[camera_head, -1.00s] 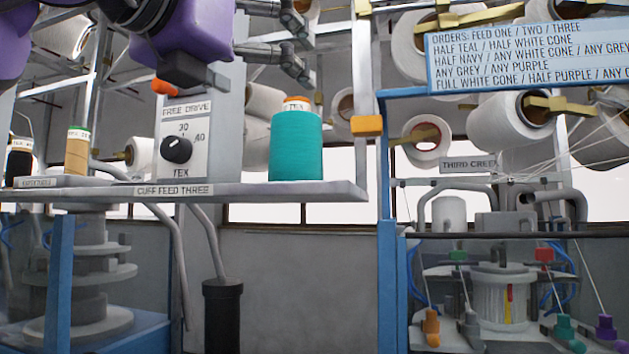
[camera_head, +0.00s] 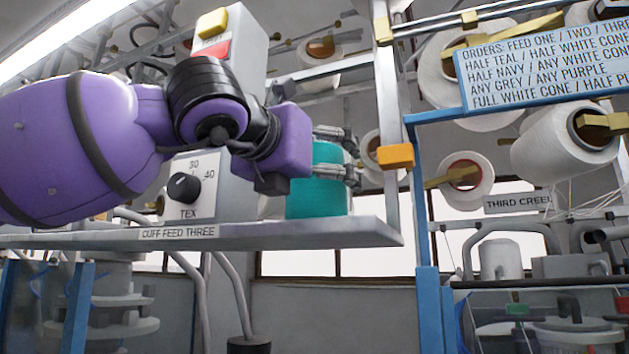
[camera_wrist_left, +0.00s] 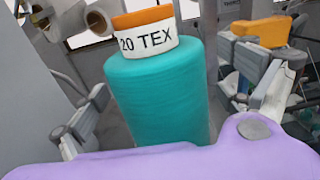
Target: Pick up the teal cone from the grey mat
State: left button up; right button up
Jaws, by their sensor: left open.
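The teal cone (camera_head: 318,205) stands upright on the grey shelf marked "CUFF FEED THREE" (camera_head: 240,231). I cannot make out a separate grey mat under it. My left gripper (camera_head: 350,158) is level with the cone's upper half, its fingers overlapping it in the head view. In the left wrist view the cone (camera_wrist_left: 157,98), with an orange top and a "20 TEX" label, stands between the two spread fingers. A gap shows on each side, wider on the right. The cone's base is hidden there by my purple wrist. My right gripper is not in view.
A dial box (camera_head: 190,188) stands behind my left arm. A metal post with a yellow-orange clamp (camera_head: 395,156) rises just right of the cone. White cones (camera_head: 566,140) hang on the creel behind, near the blue orders sign (camera_head: 545,72).

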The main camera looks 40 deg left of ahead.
pick_arm(q)
jog(key=shift+w, duration=0.1)
jog(key=c, duration=1.5)
